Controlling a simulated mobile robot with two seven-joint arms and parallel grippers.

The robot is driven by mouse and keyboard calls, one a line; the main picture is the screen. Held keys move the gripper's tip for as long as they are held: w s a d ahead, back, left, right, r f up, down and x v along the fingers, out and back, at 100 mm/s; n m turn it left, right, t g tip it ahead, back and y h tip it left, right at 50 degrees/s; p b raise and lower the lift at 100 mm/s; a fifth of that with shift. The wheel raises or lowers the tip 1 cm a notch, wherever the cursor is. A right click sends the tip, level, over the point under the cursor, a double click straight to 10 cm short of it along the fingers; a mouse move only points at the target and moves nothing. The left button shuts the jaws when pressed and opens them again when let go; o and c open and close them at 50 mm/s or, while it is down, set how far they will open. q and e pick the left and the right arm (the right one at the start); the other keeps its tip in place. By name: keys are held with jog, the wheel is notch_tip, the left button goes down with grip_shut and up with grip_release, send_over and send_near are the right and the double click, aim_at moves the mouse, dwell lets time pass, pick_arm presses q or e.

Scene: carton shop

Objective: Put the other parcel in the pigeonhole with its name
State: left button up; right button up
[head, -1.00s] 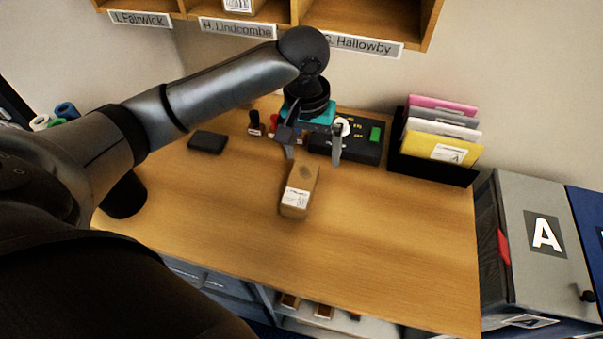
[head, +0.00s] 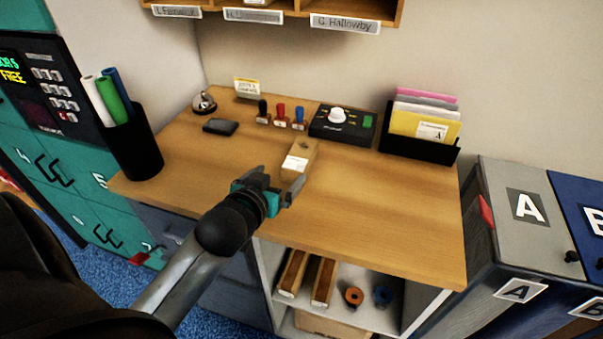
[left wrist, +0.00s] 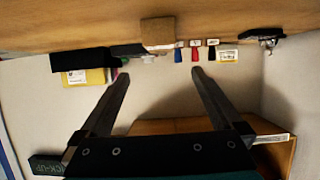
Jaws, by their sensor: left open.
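A small brown carton parcel (head: 300,160) with a white label lies on the wooden desk; the name is too small to read. My left gripper (head: 281,181) is open at the parcel's near end, with nothing held. In the left wrist view, which is upside down, the parcel (left wrist: 158,32) shows beyond and between the open fingertips (left wrist: 160,73). The pigeonhole shelf (head: 395,12) is on the wall, cut by the top edge. Its labels include H. Lindcombe (head: 253,16), mostly blurred, and G. Hallowby (head: 345,23). My right gripper is not in view.
Behind the parcel stand several stamps (head: 281,118), a black device (head: 342,122) and a file holder (head: 418,146). The desk's right front is clear.

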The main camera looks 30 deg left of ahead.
pick_arm(q)
jog(key=shift+w+a+f, duration=0.1)
jog(key=shift+w+a, duration=0.05)
jog(key=shift+a, duration=0.05)
jog(key=b, duration=0.2)
send_near(300, 154)
jog(key=x, duration=0.3)
jog(key=shift+w+a+f, duration=0.1)
jog(key=shift+a+f, duration=0.05)
jog(key=shift+f, duration=0.1)
jog(key=shift+b+x, duration=0.7)
jog(key=shift+x, duration=2.6)
jog(key=shift+r, duration=0.1)
grip_shut()
